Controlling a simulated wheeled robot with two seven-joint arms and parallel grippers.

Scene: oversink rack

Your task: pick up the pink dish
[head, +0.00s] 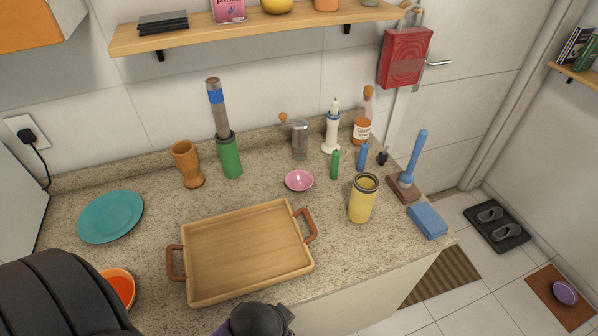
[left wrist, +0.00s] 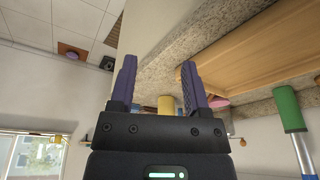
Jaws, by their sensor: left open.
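The small pink dish (head: 299,181) sits on the speckled counter in the head view, behind the wooden tray and left of the yellow jar. A pink patch, likely the dish (left wrist: 218,102), shows partly hidden behind a finger in the left wrist view. My left gripper (left wrist: 159,64) is open, with two purple fingers spread apart and nothing between them. My right gripper is not in view.
The wooden tray (head: 245,252) with raised handles lies in front of the dish. A yellow jar (head: 362,199), small green bottle (head: 334,164), glass shaker (head: 299,140) and green-based grinder (head: 229,155) stand around it. A teal plate (head: 111,216) and orange bowl (head: 117,287) are at left.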

